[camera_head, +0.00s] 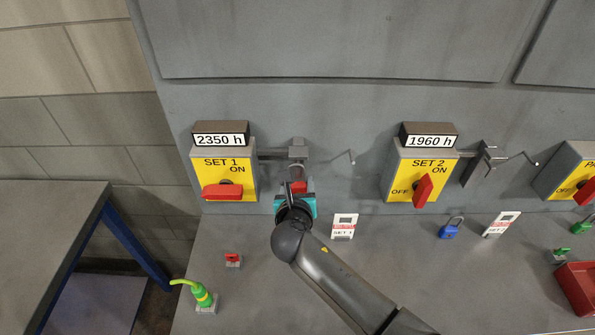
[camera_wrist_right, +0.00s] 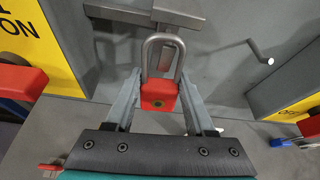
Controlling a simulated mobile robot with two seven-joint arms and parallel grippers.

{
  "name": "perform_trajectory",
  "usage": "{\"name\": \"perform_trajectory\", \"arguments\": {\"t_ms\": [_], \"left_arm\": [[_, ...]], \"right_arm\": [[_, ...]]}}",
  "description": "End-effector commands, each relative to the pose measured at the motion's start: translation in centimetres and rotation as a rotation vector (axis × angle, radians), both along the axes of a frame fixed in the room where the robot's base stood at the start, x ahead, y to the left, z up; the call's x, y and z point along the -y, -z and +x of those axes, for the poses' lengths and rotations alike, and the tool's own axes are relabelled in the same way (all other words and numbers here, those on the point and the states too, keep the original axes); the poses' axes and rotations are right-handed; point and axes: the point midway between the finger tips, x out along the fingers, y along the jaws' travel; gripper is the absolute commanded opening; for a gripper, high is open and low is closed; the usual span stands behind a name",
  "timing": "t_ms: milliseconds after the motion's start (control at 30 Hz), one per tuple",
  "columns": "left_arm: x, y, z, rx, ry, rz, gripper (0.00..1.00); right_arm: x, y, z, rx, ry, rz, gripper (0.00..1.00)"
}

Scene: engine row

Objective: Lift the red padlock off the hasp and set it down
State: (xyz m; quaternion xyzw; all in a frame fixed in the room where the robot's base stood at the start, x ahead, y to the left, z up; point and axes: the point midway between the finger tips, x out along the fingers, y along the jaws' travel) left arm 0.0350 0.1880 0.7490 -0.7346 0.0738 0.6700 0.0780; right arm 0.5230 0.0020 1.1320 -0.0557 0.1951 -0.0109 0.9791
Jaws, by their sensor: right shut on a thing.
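The red padlock (camera_head: 299,187) is at the hasp (camera_head: 298,150) beside the SET 1 switch box. In the right wrist view the padlock's red body (camera_wrist_right: 158,95) hangs below its grey shackle (camera_wrist_right: 150,55), upright. The shackle overlaps the hasp's grey metal (camera_wrist_right: 168,18); whether it still passes through it I cannot tell. My right gripper (camera_head: 297,189) is shut on the padlock body, with one finger on each side in the right wrist view. My wrist hides part of it in the head view. My left gripper is not in view.
The SET 1 box (camera_head: 222,168) stands close left, its red handle horizontal. A bent wire hook (camera_head: 352,159) sticks out at right. On the grey ledge (camera_head: 262,300) are a white tag (camera_head: 343,226), a blue padlock (camera_head: 449,229), a small red-topped item (camera_head: 233,259) and a green corded item (camera_head: 203,296).

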Motion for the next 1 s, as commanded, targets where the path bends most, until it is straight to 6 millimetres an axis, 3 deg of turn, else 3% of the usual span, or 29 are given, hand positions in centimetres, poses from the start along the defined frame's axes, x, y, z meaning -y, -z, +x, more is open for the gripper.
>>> {"name": "perform_trajectory", "arguments": {"t_ms": [300, 1000], "left_arm": [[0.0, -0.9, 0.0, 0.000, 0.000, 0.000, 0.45], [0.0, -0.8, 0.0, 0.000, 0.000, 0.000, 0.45]], "right_arm": [[0.0, -0.1, -1.3, 0.001, -0.002, 0.001, 0.00], [-0.1, -0.1, -3.7, 0.002, -0.001, 0.000, 0.00]]}}
